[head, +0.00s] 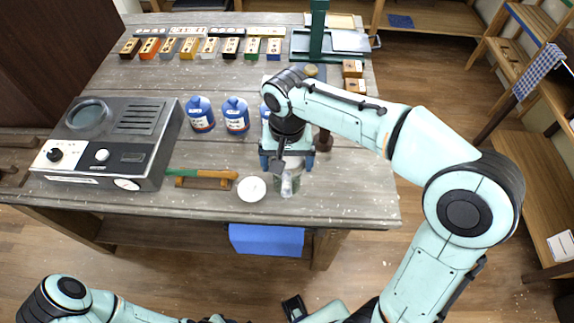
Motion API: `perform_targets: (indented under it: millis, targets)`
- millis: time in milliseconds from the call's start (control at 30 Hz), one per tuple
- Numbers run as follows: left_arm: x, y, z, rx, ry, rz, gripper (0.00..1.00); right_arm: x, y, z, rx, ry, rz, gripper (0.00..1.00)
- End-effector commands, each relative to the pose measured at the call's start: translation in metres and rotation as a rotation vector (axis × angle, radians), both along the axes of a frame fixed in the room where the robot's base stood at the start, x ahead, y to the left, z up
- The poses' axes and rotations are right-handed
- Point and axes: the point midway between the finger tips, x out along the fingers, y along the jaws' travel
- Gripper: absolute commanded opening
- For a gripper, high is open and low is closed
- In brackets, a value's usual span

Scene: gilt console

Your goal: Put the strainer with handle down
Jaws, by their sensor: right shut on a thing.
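My right gripper (286,163) is over the front of the grey wooden table, to the right of the white round dish. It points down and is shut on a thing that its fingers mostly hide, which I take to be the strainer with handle. A small pale, shiny part (287,186) shows just below the fingers, near a whitish round shape. I cannot tell whether it touches the table. My left arm is low at the left; a dark end piece (293,308) at the bottom may be its gripper, and its jaws are not clear.
A metal burner unit (118,150) stands at the left. A green-handled tool on a wooden rest (203,182) and a white round dish (251,189) lie left of the gripper. A green stand (317,35) is at the back. The table's front right is clear.

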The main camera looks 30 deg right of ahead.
Motion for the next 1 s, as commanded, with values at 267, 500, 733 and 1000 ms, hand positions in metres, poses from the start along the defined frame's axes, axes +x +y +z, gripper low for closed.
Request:
perform_targets:
  millis: [267, 500, 733, 1000]
  targets:
    - [-0.002, 0.000, -0.003, 0.000, 0.002, 0.000, 0.43, 0.000, 0.000, -0.017, 0.000, -0.001, 0.000, 0.57]
    - [-0.002, 0.000, -0.003, 0.000, 0.002, 0.000, 0.43, 0.000, 0.000, -0.017, 0.000, -0.001, 0.000, 1.00]
    - [-0.001, 0.000, -0.001, 0.000, 0.001, 0.000, 0.43, 0.001, 0.000, -0.008, 0.000, -0.004, 0.000, 1.00]
    - [0.006, 0.000, 0.011, 0.000, -0.007, 0.000, 0.43, 0.001, 0.001, 0.047, 0.001, -0.006, 0.001, 1.00]
